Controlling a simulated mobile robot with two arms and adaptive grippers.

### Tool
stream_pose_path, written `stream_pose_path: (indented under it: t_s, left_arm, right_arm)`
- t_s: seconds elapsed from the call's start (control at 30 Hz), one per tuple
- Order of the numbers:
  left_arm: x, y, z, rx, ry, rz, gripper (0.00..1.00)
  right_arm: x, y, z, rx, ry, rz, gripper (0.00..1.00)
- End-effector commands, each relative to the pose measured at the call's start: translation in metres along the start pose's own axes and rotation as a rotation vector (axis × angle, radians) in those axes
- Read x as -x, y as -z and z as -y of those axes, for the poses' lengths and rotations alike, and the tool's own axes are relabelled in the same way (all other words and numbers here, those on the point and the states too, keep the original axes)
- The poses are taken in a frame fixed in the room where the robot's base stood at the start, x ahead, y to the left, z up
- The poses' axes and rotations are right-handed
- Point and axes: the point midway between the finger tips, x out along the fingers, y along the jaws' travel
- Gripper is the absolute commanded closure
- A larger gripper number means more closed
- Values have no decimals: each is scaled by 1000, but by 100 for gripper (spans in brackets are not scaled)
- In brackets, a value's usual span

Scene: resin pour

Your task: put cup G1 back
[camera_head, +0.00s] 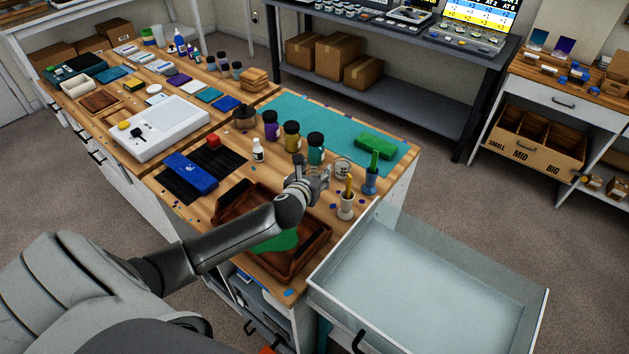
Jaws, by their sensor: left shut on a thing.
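A small clear cup (342,169) with dark marking on its side is at the front right of the wooden worktop (228,190); I take it to be cup G1, though the marking is too small to read. My left gripper (327,174) reaches in from the left over the brown tray (318,240) and is shut on this cup from its left side. The fingertips are small and partly hidden. The cup looks upright; I cannot tell whether it touches the worktop. My right gripper is not in view.
A white holder with a yellow-handled tool (346,205) and a blue holder with a green-handled tool (371,178) stand close right of the cup. Dark-lidded jars (316,148) stand behind, by the teal mat (345,130) with a green block (375,146). An open drawer (425,285) juts out in front.

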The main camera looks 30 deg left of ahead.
Motion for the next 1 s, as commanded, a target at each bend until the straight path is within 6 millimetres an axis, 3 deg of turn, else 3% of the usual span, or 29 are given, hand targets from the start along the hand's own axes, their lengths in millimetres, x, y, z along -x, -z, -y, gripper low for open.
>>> stream_pose_path:
  t_s: [0.13,0.33,0.77,0.8,0.93,1.0]
  left_arm:
    - [-10,5,-1,1,0,0,74]
    - [-18,29,-1,3,0,-1,74]
    - [-21,36,-1,-1,1,0,74]
    - [-20,35,-1,-1,1,0,44]
    - [-20,34,-1,-1,1,0,27]
    - [-20,34,-1,-1,1,0,27]
  right_arm:
    - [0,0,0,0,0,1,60]
    - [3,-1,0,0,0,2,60]
    - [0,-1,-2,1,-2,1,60]
    - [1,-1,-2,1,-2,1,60]
    - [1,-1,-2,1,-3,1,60]
    - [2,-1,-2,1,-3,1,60]
